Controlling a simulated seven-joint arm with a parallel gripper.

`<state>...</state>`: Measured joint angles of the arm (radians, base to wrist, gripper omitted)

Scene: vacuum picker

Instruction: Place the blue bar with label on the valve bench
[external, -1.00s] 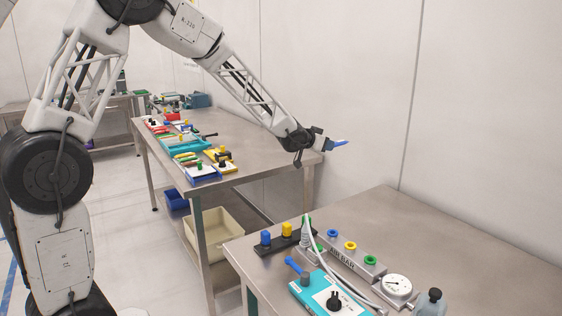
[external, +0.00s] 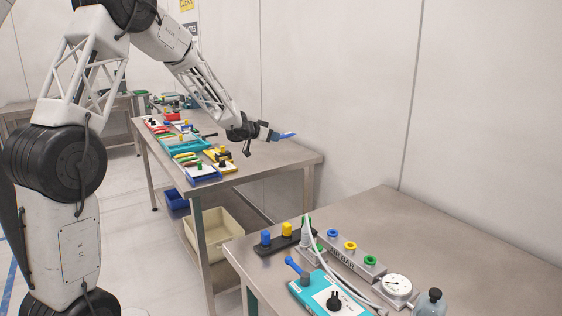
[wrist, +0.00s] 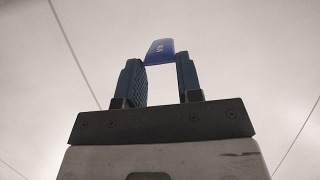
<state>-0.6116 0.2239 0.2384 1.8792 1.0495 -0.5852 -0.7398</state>
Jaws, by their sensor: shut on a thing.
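My gripper (external: 270,134) is shut on a blue bar (external: 285,136), which sticks out to the right from the fingers. In the wrist view, the bar (wrist: 160,48) sits between the two fingertips and carries a small white marking, too small to read. The gripper appears above the right part of the middle workbench (external: 290,158); its height over the top is hard to judge. The near bench (external: 440,235) at lower right holds a grey block marked "AIR BAR" (external: 345,258) with coloured rings, a gauge (external: 397,287) and a teal box (external: 322,296) with a blue lever.
Coloured trays and parts, including a teal tray (external: 184,146), crowd the left side of the middle bench. A beige bin (external: 215,235) and a blue bin sit below. A dark strip with coloured knobs (external: 280,240) lies on the near bench, whose back area is bare. A wall stands behind.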

